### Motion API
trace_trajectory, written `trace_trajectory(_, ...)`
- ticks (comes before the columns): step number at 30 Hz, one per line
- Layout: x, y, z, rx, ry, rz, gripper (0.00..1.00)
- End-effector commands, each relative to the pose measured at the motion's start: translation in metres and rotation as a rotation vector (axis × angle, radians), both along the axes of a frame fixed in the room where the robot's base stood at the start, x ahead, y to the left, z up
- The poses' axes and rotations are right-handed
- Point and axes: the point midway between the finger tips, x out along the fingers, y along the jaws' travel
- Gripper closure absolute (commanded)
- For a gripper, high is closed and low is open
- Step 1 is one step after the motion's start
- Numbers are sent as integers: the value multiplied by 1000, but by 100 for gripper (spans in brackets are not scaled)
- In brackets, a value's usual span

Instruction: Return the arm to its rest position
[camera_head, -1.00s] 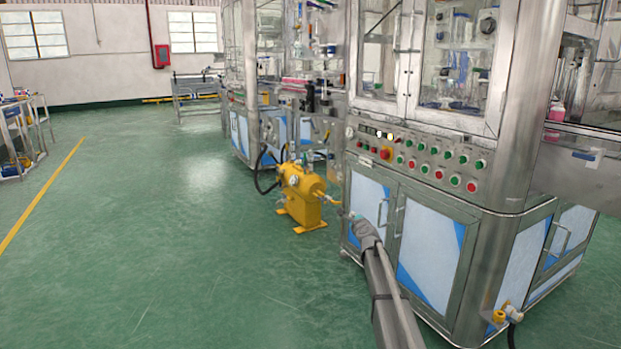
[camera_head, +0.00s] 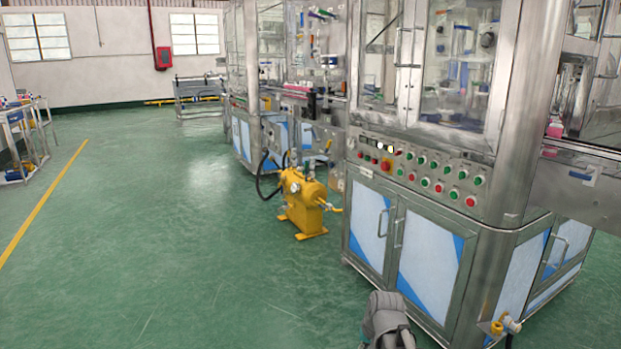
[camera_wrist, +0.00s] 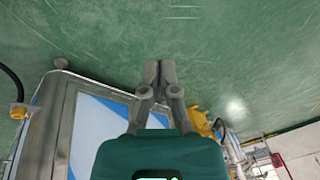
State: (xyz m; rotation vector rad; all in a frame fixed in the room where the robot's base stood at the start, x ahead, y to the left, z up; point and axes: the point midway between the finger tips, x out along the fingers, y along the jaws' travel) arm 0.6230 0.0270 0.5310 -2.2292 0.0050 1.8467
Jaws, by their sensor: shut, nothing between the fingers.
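My gripper (camera_wrist: 157,72) shows in the wrist view with its two grey fingers closed together and nothing between them. Green floor lies beyond the fingertips. In the head view only a grey part of my arm shows at the bottom edge, right of centre, in front of the steel machine cabinet (camera_head: 428,262). The fingers cannot be made out there. The cabinet carries a panel of red and green buttons (camera_head: 438,187) and glazed doors above.
A yellow pump unit (camera_head: 303,205) stands on the floor left of the cabinet. A yellow pipe fitting (camera_head: 497,328) sticks out at the cabinet's lower right corner. Shelves (camera_head: 25,140) stand at the far left. The green floor (camera_head: 150,250) on the left is clear.

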Motion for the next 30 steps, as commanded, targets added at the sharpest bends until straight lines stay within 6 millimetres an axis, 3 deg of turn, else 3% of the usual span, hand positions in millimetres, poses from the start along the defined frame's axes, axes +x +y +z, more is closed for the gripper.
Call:
trace_trajectory(1, -18, -4, 1, -30, 28, 29, 100)
trace_trajectory(3, -36, -9, 1, -67, 66, 68, 100)
trace_trajectory(11, -93, -28, 6, -180, 196, 185, 100)
trace_trajectory(23, -85, -27, 49, -173, 188, 178, 100)
trace_trajectory(30, -85, -27, 91, -173, 187, 177, 100)
